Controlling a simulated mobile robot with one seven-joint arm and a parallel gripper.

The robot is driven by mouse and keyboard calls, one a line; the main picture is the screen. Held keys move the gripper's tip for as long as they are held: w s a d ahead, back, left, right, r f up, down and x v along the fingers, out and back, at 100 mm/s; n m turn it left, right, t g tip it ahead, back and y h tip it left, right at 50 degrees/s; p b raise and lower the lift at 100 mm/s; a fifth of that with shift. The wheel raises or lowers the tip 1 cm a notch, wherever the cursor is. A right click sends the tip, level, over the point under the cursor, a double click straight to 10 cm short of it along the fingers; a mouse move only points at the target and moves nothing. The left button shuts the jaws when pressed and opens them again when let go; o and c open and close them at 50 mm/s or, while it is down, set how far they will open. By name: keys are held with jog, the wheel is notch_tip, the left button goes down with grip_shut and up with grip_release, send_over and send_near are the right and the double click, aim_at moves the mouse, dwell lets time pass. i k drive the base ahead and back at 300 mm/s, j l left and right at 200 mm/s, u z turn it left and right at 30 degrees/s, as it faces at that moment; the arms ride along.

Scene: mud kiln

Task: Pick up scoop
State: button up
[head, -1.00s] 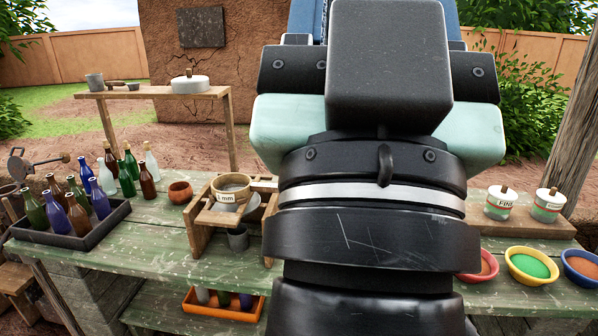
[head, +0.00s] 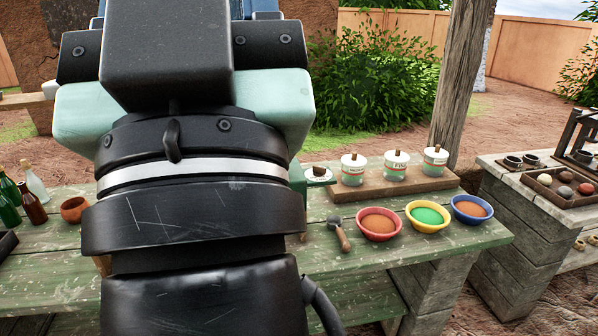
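The scoop (head: 341,238) lies on the green worn table (head: 352,262), just left of the red bowl. Its wooden handle points toward the front, and its grey metal end lies toward the back. It looks clear of the bowl, with a small gap. My own arm fills the left and middle of the head view and hides much of the table left of the scoop. My gripper's fingers do not show in this view.
Red (head: 379,237), yellow (head: 427,229) and blue (head: 471,221) bowls of powder stand right of the scoop. Lidded jars (head: 396,165) stand on a wooden board (head: 380,190) behind. Bottles (head: 36,187) and a clay pot (head: 73,210) are at left. Another table (head: 515,191) stands at right.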

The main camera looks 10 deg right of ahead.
aim_at(334, 222)
jog(key=i+l, duration=0.3)
jog(key=l, duration=0.15)
jog(key=i+l, duration=0.65)
jog(key=l, duration=0.25)
jog(key=i+l+u, duration=0.1)
jog(key=i+l, duration=0.2)
jog(key=l, duration=0.15)
jog(key=i+l, duration=0.3)
jog(key=l, duration=0.15)
jog(key=i+l, duration=0.3)
jog(key=l, duration=0.2)
jog(key=i, duration=0.2)
